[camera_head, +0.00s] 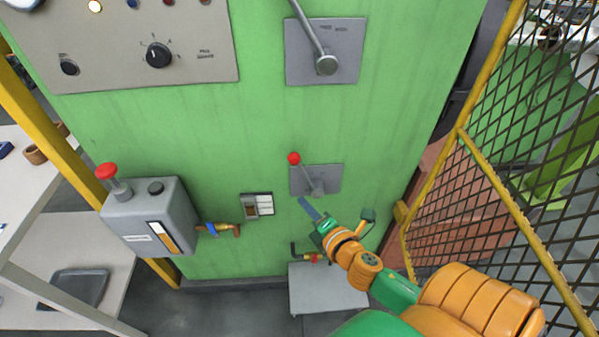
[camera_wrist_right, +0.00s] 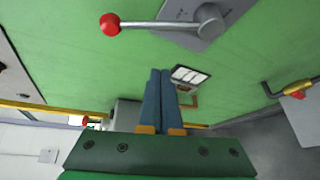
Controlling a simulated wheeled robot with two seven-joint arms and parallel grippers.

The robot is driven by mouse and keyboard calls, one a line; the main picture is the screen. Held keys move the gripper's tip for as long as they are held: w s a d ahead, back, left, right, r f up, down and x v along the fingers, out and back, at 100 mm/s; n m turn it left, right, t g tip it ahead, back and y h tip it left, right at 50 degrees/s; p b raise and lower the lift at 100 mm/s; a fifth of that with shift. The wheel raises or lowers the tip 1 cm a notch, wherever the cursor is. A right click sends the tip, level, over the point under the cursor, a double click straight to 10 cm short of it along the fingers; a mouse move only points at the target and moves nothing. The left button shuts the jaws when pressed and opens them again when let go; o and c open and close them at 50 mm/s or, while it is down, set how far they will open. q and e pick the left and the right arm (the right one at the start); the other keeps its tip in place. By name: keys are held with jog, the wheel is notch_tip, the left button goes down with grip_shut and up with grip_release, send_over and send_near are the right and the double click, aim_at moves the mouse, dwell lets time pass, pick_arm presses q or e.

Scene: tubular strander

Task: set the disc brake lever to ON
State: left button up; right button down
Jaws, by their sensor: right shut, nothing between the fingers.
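A lever with a red ball knob (camera_head: 294,158) sits on a small grey plate (camera_head: 329,174) on the green panel. Its arm tilts up and to the left from the hub. In the right wrist view the red knob (camera_wrist_right: 110,24) is left of the round hub (camera_wrist_right: 209,20). A larger grey lever (camera_head: 326,64) is on a plate higher up. I cannot read the plate labels, so which is the disc brake lever is not certain. My right gripper (camera_head: 304,202) is shut and empty, just below the red-knobbed lever, apparently not touching it. My left gripper is out of view.
A small switch box (camera_head: 257,205) is on the panel left of the gripper. A yellow-framed mesh guard (camera_head: 490,180) rises on the right. A grey block (camera_head: 326,290) is below.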

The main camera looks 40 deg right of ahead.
aim_at(306, 174)
jog(key=shift+w+a+r+n+t, duration=0.1)
jog(key=shift+r+n+t, duration=0.15)
jog(key=shift+r, duration=0.4)
jog(key=shift+w+a+r+n+t, duration=0.15)
jog(key=shift+r+t, duration=0.1)
jog(key=shift+r, duration=0.35)
jog(key=w+d, duration=0.1)
jog(key=w, duration=0.1)
jog(key=w+d+p, duration=0.1)
jog(key=w, duration=0.1)
jog(key=w+d+p, duration=0.1)
jog(key=w, duration=0.2)
jog(key=shift+d+f, duration=0.15)
jog(key=shift+d, duration=0.25)
jog(key=shift+w, duration=0.1)
